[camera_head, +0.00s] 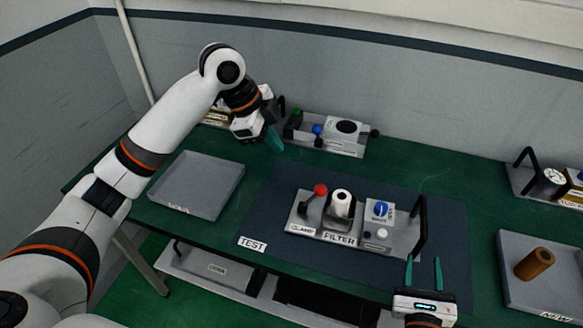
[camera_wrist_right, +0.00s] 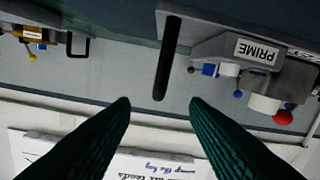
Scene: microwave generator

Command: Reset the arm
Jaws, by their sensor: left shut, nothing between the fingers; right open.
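My left arm reaches in from the left in the head view. Its gripper (camera_head: 274,139) is shut and empty, above the back of the green table beside a device with blue and green knobs. My right gripper (camera_head: 423,273) is at the lower right in the head view, with its two green fingers apart and nothing between them. It is in front of the black handle (camera_head: 420,224) of the filter unit (camera_head: 340,237). In the right wrist view the open fingers (camera_wrist_right: 158,105) point toward the black handle (camera_wrist_right: 168,60), apart from it.
A grey tray (camera_head: 200,207) is on the left of the table. The NEW tray (camera_head: 559,296) at the right holds a brown cylinder (camera_head: 534,264). A device with knobs (camera_head: 343,143) stands at the back, and a gauge unit (camera_head: 555,179) at the far right.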

